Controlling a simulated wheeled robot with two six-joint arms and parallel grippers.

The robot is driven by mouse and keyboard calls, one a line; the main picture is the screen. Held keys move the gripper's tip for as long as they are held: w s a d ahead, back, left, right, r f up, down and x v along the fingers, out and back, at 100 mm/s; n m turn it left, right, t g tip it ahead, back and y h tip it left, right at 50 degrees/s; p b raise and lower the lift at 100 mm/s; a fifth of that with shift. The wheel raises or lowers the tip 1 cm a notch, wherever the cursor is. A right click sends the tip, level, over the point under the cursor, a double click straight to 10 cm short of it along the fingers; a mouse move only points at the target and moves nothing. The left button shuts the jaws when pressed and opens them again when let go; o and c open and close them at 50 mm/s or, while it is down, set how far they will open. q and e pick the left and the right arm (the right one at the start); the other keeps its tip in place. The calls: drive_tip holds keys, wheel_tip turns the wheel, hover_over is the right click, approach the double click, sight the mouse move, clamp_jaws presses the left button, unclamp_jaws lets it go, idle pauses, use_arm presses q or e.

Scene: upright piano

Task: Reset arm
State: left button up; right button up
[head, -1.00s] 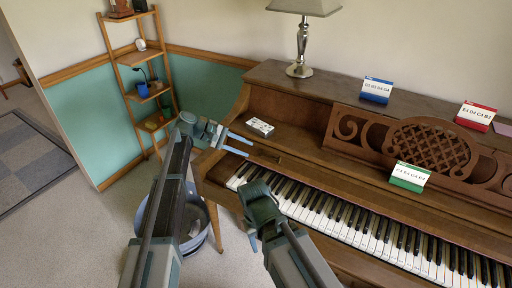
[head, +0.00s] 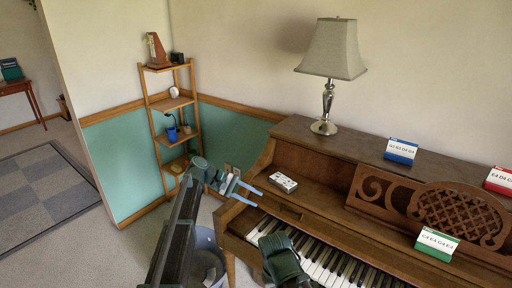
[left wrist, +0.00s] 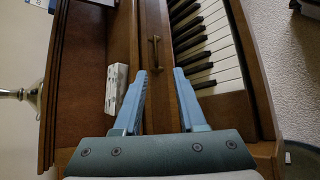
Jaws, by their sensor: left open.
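My left gripper (head: 246,194) is open and empty, with its blue fingers apart at the left end of the upright piano (head: 300,225). In the left wrist view the fingers (left wrist: 160,85) point along the piano's wooden front, between a small white box and the keys. My right arm (head: 284,262) shows at the bottom of the head view, over the left part of the keys. Its fingertips are hidden or out of the picture.
A white box (head: 283,182) lies on the piano's left ledge. A lamp (head: 328,75), a blue-and-white card (head: 400,151), a red card (head: 500,180) and a green card (head: 437,243) stand on the piano. A wooden shelf (head: 172,128) stands behind. A grey bin (head: 207,250) is below my left arm.

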use_arm(q)
drive_tip(key=s+d+f+m+g+y+p, duration=0.1)
drive_tip(key=s+m+y+p, duration=0.2)
drive_tip(key=s, duration=0.7)
drive_tip(key=s+d+m+y+p, duration=0.2)
drive_tip(key=s+m+y+p, duration=0.15)
drive_tip(key=s, duration=0.75)
drive_tip(key=s+a+r+m+y+p, duration=0.1)
drive_tip(key=s+a+m+y+p, duration=0.1)
drive_tip(key=s, duration=0.3)
drive_tip(key=s+a+r+m+t+y+p, duration=0.1)
drive_tip(key=s+a+m+y+p, duration=0.1)
drive_tip(key=s+a+y, duration=0.2)
drive_tip(key=shift+s+a, duration=0.25)
drive_tip(key=shift+s, duration=0.6)
